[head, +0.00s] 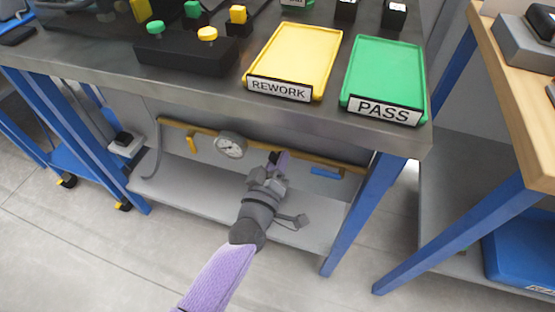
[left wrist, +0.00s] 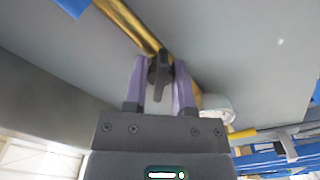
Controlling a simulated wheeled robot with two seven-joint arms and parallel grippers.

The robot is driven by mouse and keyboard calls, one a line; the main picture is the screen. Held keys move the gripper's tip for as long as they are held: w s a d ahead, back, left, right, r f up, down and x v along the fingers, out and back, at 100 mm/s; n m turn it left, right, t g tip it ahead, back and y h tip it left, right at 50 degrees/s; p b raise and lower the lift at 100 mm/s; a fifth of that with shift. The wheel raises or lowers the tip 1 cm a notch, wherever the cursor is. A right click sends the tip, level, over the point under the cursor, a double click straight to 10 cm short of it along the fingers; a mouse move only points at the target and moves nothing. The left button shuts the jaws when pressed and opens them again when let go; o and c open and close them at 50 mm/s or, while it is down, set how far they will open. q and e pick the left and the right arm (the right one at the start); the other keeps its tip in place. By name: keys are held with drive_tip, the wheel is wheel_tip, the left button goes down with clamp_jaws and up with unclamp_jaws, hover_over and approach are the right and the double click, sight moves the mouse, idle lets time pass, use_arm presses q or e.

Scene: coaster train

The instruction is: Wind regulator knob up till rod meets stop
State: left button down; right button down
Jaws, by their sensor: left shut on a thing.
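The dark regulator knob (left wrist: 160,72) sits at the brass pipe (left wrist: 122,18) under the bench, between my left gripper's fingers in the left wrist view. My left gripper (left wrist: 159,88) is shut on it. In the head view my left gripper (head: 279,160) reaches under the bench to the brass pipe (head: 310,157), right of a round white-faced gauge (head: 230,146). The gripper hides most of the knob there. The gauge's side (left wrist: 217,104) shows in the left wrist view. I cannot make out the rod or its stop. My right gripper is not in view.
A blue handle (head: 325,173) and a yellow lever (head: 192,142) are on the pipe. The grey lower shelf (head: 185,196) lies below. The bench edge (head: 200,98) is above, with a yellow REWORK tray (head: 295,55) and a green PASS tray (head: 385,72). A blue leg (head: 350,215) stands to the right.

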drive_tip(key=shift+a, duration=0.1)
use_arm(q)
drive_tip(key=shift+c, duration=2.2)
unclamp_jaws()
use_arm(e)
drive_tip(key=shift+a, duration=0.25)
use_arm(q)
drive_tip(key=shift+s+a, duration=0.15)
drive_tip(key=shift+s, duration=0.2)
drive_tip(key=p+v, duration=0.3)
drive_tip(key=v, duration=0.6)
drive_tip(key=shift+p, duration=0.4)
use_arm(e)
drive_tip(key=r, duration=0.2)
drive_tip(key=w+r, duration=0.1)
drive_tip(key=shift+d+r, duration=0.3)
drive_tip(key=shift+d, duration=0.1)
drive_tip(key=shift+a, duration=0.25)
